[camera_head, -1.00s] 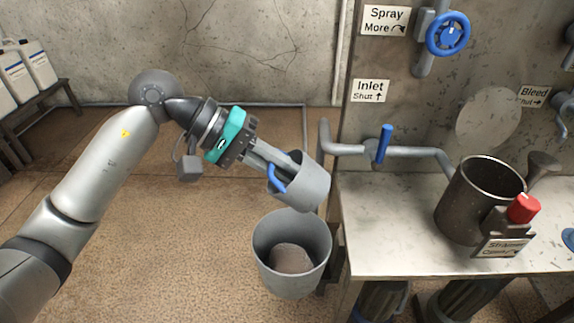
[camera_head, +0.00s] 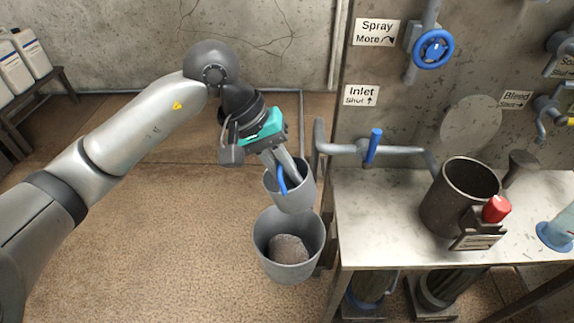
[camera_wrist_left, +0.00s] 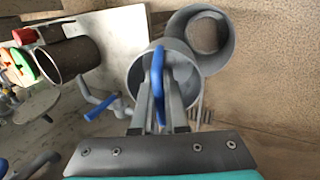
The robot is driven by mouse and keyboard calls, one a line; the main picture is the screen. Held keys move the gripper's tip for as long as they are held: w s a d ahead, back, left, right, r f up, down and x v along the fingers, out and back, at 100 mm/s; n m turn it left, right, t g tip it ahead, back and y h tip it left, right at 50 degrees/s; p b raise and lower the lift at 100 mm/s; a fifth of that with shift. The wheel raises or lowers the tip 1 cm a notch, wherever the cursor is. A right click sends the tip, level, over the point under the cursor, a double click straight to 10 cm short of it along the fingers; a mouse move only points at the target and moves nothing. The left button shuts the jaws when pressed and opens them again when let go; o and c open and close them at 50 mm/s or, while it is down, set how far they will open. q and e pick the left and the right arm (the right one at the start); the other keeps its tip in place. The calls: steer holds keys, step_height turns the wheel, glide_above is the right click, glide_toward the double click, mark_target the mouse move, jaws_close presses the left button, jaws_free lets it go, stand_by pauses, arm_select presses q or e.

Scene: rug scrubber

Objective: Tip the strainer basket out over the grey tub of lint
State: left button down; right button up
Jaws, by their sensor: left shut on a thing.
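My left gripper (camera_head: 282,180) is shut on the blue handle (camera_head: 282,178) of the grey strainer basket (camera_head: 296,196). The basket hangs close to upright, just above the grey tub (camera_head: 272,270) and overlapping its back rim in the head view. The tub stands on the floor with a rounded grey-brown lump of lint (camera_head: 289,250) inside. In the left wrist view the basket (camera_wrist_left: 186,92) shows pale inner walls with no lint visible, though the handle and fingers hide part of it. The tub (camera_wrist_left: 227,48) lies just beyond it. My right gripper is out of view.
A metal bench (camera_head: 385,235) stands right of the tub, carrying a dark open pot (camera_head: 445,208) and a red knob (camera_head: 496,208). The inlet pipe with its blue lever (camera_head: 373,147) juts out near the basket. The floor left of the tub is clear.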

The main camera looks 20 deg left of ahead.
arm_select(q)
steer(key=y+p, duration=0.2)
steer(key=y, duration=0.1)
steer(key=g+y+p, duration=0.1)
steer(key=shift+w+d+r, duration=0.15)
steer(key=shift+d+r, duration=0.1)
steer(key=shift+d, duration=0.05)
steer(key=shift+f+y, duration=0.1)
steer(key=shift+y, duration=0.5)
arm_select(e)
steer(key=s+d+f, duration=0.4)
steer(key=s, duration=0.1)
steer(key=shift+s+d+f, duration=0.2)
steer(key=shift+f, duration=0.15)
